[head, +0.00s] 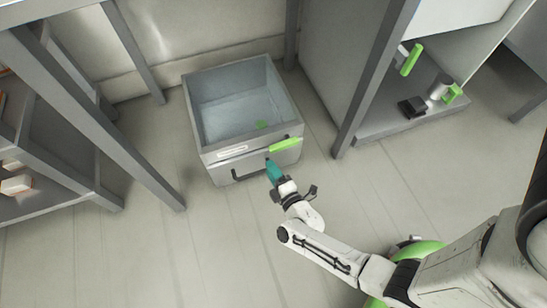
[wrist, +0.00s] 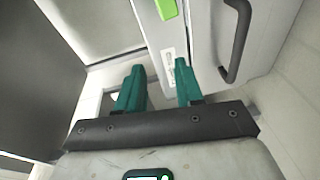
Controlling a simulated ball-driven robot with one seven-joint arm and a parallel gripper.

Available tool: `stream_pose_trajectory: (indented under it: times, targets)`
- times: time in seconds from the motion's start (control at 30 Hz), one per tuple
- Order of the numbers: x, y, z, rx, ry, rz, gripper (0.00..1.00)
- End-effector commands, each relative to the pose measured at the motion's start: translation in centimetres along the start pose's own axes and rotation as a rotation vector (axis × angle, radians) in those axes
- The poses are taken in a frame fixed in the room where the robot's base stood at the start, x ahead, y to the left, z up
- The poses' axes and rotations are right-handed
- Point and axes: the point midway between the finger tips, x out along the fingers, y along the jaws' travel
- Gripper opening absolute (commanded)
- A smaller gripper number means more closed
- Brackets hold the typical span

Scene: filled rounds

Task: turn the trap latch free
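A bright green bar (head: 285,144), which looks like the trap latch, lies along the upper front of a grey open-topped box (head: 222,146), toward its right side. Part of a green piece (wrist: 166,9) shows at the top edge of the wrist view. My gripper (head: 271,168) is just in front of the box, below the green bar. I cannot tell from these views whether a finger touches the box front.
The box front has a dark handle (wrist: 238,42) and a white label (head: 232,151). A small green piece (head: 262,125) shows inside the box. Shelf frames stand left and right; the right shelf holds a mug (head: 439,87) and a black block (head: 412,106). The floor in front is clear.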

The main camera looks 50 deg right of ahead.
Motion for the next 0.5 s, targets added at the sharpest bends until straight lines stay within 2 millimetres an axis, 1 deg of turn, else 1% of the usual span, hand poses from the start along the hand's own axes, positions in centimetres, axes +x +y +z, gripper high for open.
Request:
stream_pose_trajectory:
  times: [0.03,0.1,0.2,0.3,0.37,0.5]
  targets:
    - [-0.2,-2.0,1.2,-0.051,-0.046,0.026,0.36]
    - [-0.7,-2.7,2.4,-0.112,-0.101,0.057,0.36]
    - [-1.2,-3.2,3.5,-0.168,-0.152,0.080,0.36]
    - [-1.2,-3.2,3.9,-0.189,-0.172,0.090,0.36]
    - [-0.8,-3.1,4.0,-0.192,-0.174,0.092,0.36]
    - [1.2,-3.0,4.3,-0.190,-0.173,0.094,0.36]
